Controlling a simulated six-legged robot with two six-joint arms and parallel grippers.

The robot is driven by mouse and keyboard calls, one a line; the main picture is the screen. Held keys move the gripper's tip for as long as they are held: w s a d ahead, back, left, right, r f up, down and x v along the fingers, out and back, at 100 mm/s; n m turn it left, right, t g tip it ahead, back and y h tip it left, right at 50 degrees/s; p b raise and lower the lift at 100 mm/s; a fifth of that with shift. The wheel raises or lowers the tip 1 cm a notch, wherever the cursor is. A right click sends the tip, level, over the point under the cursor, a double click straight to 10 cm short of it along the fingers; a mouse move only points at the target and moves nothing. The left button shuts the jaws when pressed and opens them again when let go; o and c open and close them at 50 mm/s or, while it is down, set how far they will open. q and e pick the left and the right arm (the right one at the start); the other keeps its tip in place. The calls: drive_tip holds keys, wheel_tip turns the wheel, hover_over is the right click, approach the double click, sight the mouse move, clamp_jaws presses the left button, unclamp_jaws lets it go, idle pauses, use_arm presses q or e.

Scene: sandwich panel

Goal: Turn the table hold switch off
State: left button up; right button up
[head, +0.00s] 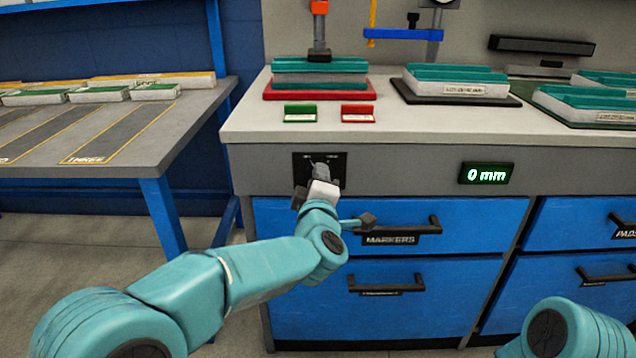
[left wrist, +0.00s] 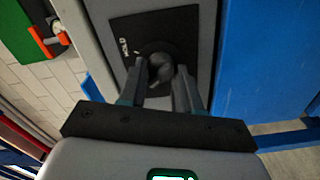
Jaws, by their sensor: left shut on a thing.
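The table hold switch is a dark knob on a black plate (head: 338,158) on the grey front of the bench. In the left wrist view the plate (left wrist: 185,22) fills the top middle, and the knob (left wrist: 160,66) sits between my fingers. My left gripper (head: 321,172) is at the plate, its fingers (left wrist: 162,82) shut on the knob. The gripper hides most of the knob in the head view, and I cannot read its setting. My right gripper is out of view; only part of my right arm shows at the lower right.
A green 0 mm display (head: 487,173) is to the right on the bench front. Blue drawers with dark handles (head: 388,230) are below. Green (head: 300,112) and red (head: 358,112) labelled blocks and stacked panels (head: 320,78) are on the bench top. A grey side table (head: 130,128) stands left.

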use_arm(q)
drive_tip(key=o, duration=1.1)
drive_tip(key=shift+c, duration=0.2)
drive_tip(key=shift+s, duration=0.2)
